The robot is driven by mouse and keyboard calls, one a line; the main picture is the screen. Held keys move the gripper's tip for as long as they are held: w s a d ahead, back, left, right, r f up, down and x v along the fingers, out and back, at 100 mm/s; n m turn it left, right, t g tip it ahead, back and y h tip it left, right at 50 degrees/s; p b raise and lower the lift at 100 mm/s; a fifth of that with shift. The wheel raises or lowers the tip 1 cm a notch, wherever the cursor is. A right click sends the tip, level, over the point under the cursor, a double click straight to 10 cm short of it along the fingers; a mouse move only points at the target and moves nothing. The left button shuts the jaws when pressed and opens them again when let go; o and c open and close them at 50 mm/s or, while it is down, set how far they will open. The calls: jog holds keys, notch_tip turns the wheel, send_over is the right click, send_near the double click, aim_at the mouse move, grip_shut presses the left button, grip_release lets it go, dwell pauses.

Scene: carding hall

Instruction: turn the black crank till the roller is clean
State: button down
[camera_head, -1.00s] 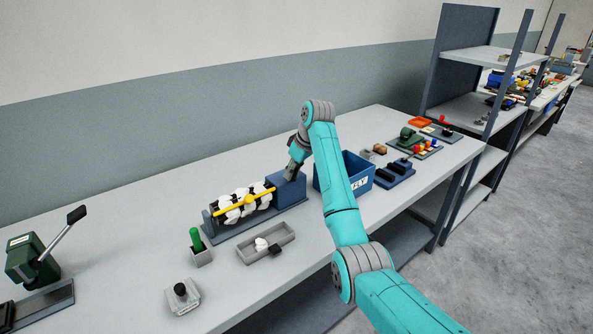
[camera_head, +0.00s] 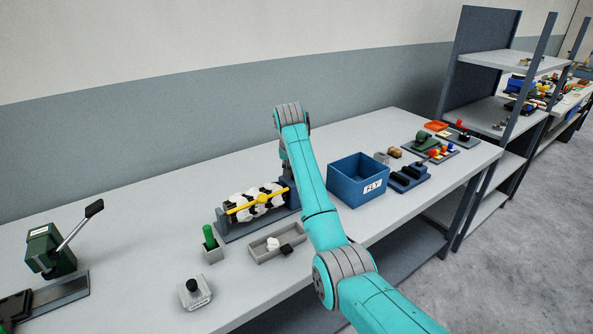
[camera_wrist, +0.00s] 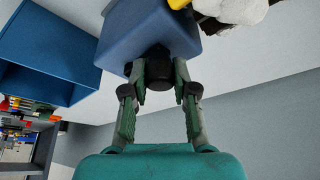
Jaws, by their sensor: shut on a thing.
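The roller (camera_head: 270,201) lies in its blue-grey stand on the bench, with white fluff over much of its black surface. A yellow bar (camera_head: 246,208) runs along its front. In the wrist view the blue end block (camera_wrist: 140,35) of the stand is close, with white fluff at the top right. The black crank (camera_wrist: 157,55) sticks out of this block. My gripper (camera_wrist: 161,86) has its fingers on both sides of the crank's black end and is shut on it. In the head view my arm hides the crank and the gripper.
A blue bin (camera_head: 345,186) labelled FLY stands right of my arm. In front of the roller are a grey tray (camera_head: 261,257) with white fluff, a green-handled tool (camera_head: 209,237) in a holder and a black-knobbed block (camera_head: 195,292). A green lever device (camera_head: 47,249) stands at left.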

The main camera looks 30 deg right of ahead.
jog(key=w+m, duration=0.1)
jog(key=m+g+h, duration=0.1)
jog(key=m, duration=0.1)
jog(key=shift+w+m, duration=0.3)
jog(key=shift+w, duration=0.05)
jog(key=shift+w+d+m+g, duration=0.2)
jog(key=shift+w+m+g, duration=0.25)
jog(key=shift+m, duration=0.65)
jog(key=shift+w+d+m+g, duration=0.15)
jog(key=shift+w+m+g, duration=0.25)
jog(key=shift+m, duration=0.7)
jog(key=shift+f+h, duration=0.1)
jog(key=shift+h, duration=0.2)
jog(key=c, duration=0.9)
grip_release()
jog(key=shift+d, duration=0.1)
jog(key=w+v, duration=0.1)
jog(key=v, duration=1.1)
jog(key=shift+s, duration=0.4)
